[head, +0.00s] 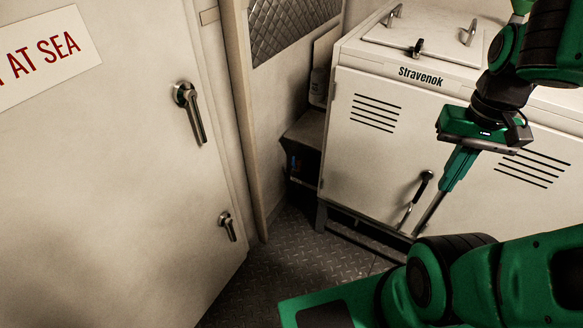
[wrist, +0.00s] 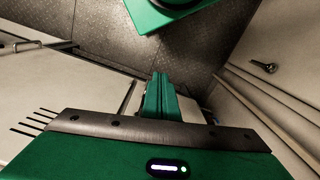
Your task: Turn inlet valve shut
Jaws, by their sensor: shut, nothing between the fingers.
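I cannot pick out anything as the inlet valve for certain in either view. The white cabinet marked Stravenok (head: 352,140) has a lever handle with a black grip (head: 416,200) on its front. My gripper (head: 430,214) is shut and empty, pointing down in front of the cabinet. In the head view its tip shows just right of the lever handle; whether they touch I cannot tell. In the wrist view the closed fingers (wrist: 160,93) point toward the floor, and a handle (wrist: 22,46) shows on the cabinet at the far left.
A white door (head: 110,190) with two lever handles, upper (head: 193,112) and lower (head: 228,226), stands at the left. The cabinet's lid (head: 425,35) carries handles and a small black latch. Bare tread-plate floor (head: 290,265) lies between door and cabinet.

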